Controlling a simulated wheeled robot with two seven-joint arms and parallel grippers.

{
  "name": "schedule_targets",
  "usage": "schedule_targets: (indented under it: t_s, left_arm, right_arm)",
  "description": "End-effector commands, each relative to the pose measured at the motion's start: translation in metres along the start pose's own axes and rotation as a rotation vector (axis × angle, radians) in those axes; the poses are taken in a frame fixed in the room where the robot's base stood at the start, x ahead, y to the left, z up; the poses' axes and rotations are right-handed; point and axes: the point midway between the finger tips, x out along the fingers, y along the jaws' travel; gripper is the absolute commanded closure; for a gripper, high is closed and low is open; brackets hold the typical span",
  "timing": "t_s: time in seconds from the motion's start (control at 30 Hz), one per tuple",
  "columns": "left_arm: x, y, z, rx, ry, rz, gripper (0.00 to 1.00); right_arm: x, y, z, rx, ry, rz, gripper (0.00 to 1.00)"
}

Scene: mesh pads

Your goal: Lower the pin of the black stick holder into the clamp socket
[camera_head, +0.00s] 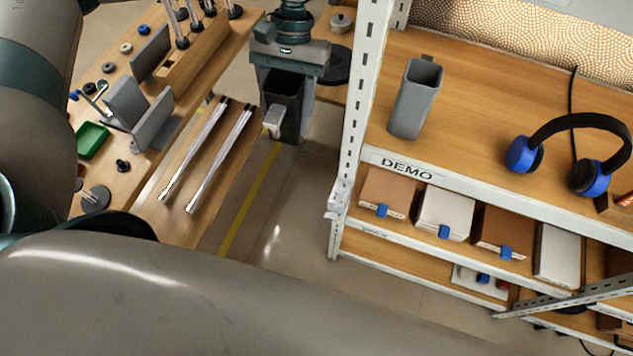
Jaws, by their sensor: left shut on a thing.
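My left gripper (288,80) is near the top middle, pointing down, with its fingers shut on the black stick holder (288,108). The holder is a dark, upright, open-topped box, held in the air above the floor beside the wooden bench. A small light grey block (273,120) shows at its lower left side; I cannot tell if it is the pin's mount. The pin itself cannot be made out. A small pale clamp (338,200) sits on the front shelf post, below and right of the holder and apart from it. Its socket opening is too small to see. My right gripper is not in view.
A grey holder (415,98) stands on the upper shelf (470,130), near blue-black headphones (590,135). The white shelf post (352,130) rises right of the holder. The bench (215,150) carries two metal rods (220,155). Floor is clear between bench and shelf.

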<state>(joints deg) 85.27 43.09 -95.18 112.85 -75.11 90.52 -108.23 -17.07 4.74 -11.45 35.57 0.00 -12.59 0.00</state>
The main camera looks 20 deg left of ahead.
Motion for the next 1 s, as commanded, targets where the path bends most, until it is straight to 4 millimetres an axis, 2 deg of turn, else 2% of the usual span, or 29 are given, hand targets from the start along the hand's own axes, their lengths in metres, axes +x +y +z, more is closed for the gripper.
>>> schedule_targets:
  t_s: [0.27,0.6,1.0]
  left_arm:
    - [0.039,0.015,-0.009,-0.216,-0.010,0.091,0.79]
    - [0.101,0.045,-0.020,-0.688,-0.014,0.288,0.79]
    - [0.144,0.067,-0.021,-1.179,-0.014,0.495,0.79]
  right_arm:
    - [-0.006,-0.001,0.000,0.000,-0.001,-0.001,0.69]
    - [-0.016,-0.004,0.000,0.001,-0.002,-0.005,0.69]
    - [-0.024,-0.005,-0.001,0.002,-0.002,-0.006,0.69]
